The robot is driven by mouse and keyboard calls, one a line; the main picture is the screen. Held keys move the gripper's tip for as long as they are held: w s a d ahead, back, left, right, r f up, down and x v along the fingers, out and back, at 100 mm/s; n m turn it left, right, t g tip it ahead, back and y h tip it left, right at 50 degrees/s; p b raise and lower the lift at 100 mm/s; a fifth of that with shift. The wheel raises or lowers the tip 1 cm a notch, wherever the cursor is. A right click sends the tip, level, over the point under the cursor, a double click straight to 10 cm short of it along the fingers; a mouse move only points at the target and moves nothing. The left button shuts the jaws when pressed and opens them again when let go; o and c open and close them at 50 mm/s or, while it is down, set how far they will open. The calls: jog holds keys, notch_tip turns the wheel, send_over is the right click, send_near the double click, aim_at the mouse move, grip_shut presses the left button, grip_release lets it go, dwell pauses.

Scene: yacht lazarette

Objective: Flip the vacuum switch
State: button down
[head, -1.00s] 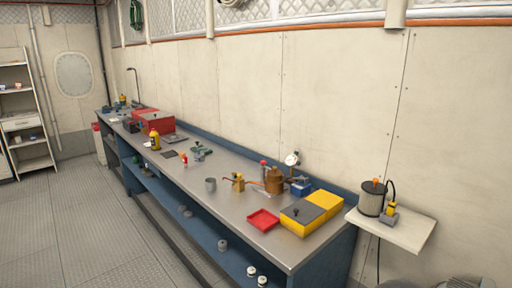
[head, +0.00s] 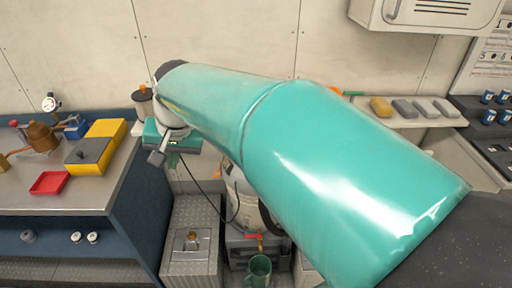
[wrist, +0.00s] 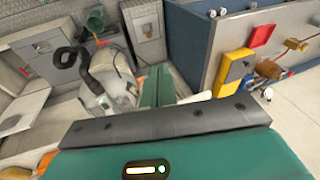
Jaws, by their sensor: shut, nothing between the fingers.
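My gripper (head: 157,158) is shut and empty at the end of my teal arm, in front of the small wall shelf in the head view. A grey canister with an orange knob (head: 142,104) shows just left of the arm. The switch itself is not clearly visible; the arm and gripper cover most of that shelf. A pale vacuum-like machine (head: 240,205) stands low behind the arm, partly hidden. It also shows in the wrist view (wrist: 112,88) with a thick black hose. I cannot tell any contact between gripper and switch.
The steel workbench (head: 60,195) at left carries a yellow-and-grey box (head: 92,150) and a red tray (head: 49,183). A shelf with several blocks (head: 405,123) is at right.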

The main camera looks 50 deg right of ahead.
jog(key=w+d+f+m+g, duration=0.1)
jog(key=d+f+m, duration=0.2)
jog(key=d, duration=0.9)
jog(key=w+d+f+m+g, duration=0.1)
jog(key=d+f+m, duration=0.3)
jog(key=d+m, duration=0.5)
jog(key=w+d+f+m+g, duration=0.2)
jog(key=d+f+m, duration=0.2)
jog(key=d, duration=1.3)
jog(key=m, duration=0.3)
jog(key=shift+w+h, duration=0.3)
notch_tip(320, 180, down, 14)
jog(key=shift+f, duration=0.1)
